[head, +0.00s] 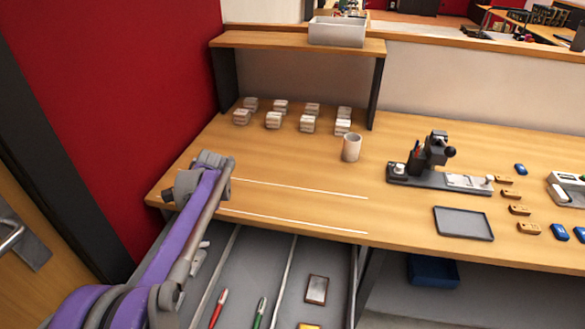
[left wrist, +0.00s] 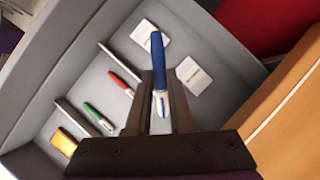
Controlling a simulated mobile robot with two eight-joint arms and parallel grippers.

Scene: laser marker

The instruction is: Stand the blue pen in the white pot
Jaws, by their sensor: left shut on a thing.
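The blue pen (left wrist: 157,52) is between the two fingers of my left gripper (left wrist: 160,76) in the left wrist view. Its blue end sticks out beyond the fingertips and its white part lies between the fingers. The gripper is shut on it, above the open grey drawer. In the head view my left arm reaches in from the left over the drawer; its own links hide the fingers and the pen there. The white pot (head: 351,148) stands upright on the wooden bench, well apart from the arm, to its right. My right gripper is not in view.
The open drawer (head: 283,265) holds a red pen (head: 218,308), a green pen (head: 260,312) and a framed plate (head: 316,290). Several white boxes (head: 274,120) stand behind the pot's left. A marking machine (head: 430,160) and grey tray (head: 464,223) lie right. The bench front is clear.

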